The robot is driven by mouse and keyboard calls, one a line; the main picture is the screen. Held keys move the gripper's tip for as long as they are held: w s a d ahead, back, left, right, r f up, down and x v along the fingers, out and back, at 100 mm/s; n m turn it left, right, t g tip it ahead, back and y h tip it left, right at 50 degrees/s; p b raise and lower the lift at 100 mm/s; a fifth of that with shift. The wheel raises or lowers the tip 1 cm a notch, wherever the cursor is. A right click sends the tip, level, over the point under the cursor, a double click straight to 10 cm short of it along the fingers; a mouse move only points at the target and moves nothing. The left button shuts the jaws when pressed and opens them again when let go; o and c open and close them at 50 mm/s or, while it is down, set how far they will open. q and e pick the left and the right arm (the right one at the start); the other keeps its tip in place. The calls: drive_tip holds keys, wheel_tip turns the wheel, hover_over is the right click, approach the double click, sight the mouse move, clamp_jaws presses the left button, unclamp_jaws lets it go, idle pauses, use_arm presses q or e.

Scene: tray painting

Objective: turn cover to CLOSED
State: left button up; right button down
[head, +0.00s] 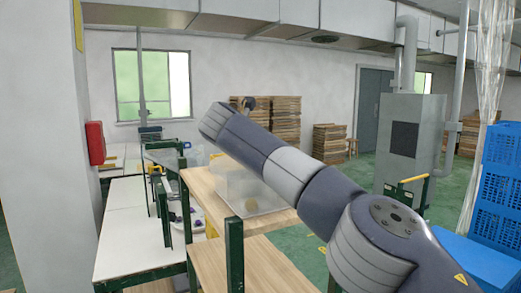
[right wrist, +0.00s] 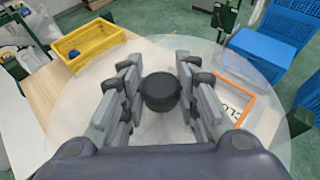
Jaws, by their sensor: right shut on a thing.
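In the right wrist view, a round transparent cover (right wrist: 78,98) spreads out under my right gripper. A black round knob (right wrist: 160,90) stands at its middle. My right gripper (right wrist: 160,88) is shut on the knob, with fingers on its left and right sides. An orange-framed label (right wrist: 243,84) shows right of the fingers; only letters like "CLO" can be read, and the rest is hidden by the finger. In the head view my right arm comes in from the right, and its gripper cannot be made out. My left gripper is not in view.
A yellow crate (right wrist: 88,42) with a blue thing in it stands at upper left in the wrist view. Blue crates (right wrist: 268,38) stand at upper right.

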drive_tip(key=c, duration=1.2)
unclamp_jaws()
drive_tip(key=shift+v, duration=0.85)
drive_tip(key=v, duration=1)
drive_tip(key=shift+s+a, duration=0.15)
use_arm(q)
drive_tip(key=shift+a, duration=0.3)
